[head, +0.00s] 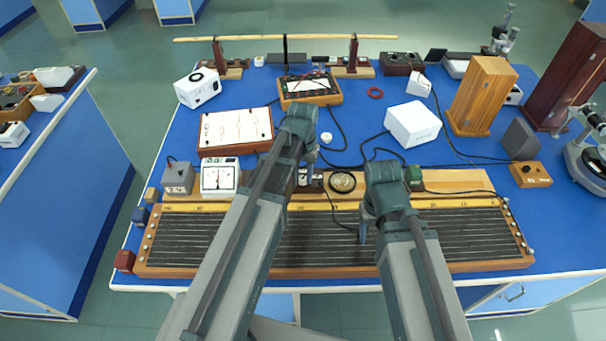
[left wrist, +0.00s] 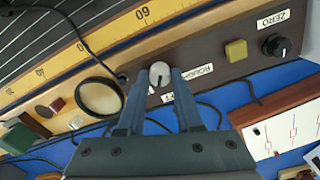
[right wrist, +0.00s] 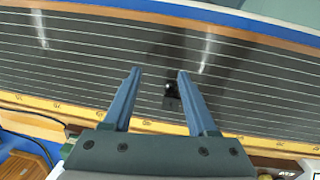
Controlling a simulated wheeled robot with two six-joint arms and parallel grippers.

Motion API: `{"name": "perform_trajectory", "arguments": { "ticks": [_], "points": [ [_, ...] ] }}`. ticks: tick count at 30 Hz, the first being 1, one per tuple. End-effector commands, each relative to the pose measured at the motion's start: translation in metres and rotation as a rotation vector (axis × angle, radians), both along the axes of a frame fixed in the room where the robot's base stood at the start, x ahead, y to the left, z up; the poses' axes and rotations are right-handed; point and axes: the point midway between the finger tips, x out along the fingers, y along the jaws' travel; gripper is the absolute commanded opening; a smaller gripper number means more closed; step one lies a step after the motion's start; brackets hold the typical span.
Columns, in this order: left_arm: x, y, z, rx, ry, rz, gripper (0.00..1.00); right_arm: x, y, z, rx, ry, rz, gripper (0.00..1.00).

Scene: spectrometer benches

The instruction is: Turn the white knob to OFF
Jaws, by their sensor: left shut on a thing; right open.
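The white knob (left wrist: 159,71) sits on a dark brown panel (left wrist: 225,70) in the left wrist view, with a dark pointer line on its face. My left gripper (left wrist: 160,80) is shut on the knob, one finger on each side. A label reading ROUGH is beside it; another label is partly hidden by a finger. The knob is hidden behind my left arm in the head view. My right gripper (right wrist: 157,74) is open and empty above the dark wire board (right wrist: 80,60).
A round lens-like ring (left wrist: 100,97) is beside the left gripper. A white chart box (head: 236,128) and a white meter (head: 219,177) stand left of my left arm.

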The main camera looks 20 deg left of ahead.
Motion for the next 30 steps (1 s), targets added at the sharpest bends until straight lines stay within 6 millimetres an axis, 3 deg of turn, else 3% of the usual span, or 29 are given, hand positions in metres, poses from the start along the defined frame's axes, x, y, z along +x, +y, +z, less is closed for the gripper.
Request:
{"name": "perform_trajectory", "arguments": {
  "ticks": [15, 30],
  "points": [
    [-0.0001, 0.0002, -0.0001, 0.0, 0.0, 0.407, 0.0, 0.0, 0.0, -0.0001, 0.0, 0.0, 0.0, 0.58],
    [-0.0002, 0.0002, -0.0001, 0.0, 0.0, 0.547, 0.0, 0.0, 0.0, -0.0001, 0.0, 0.0, 0.0, 0.58]
  ]
}}
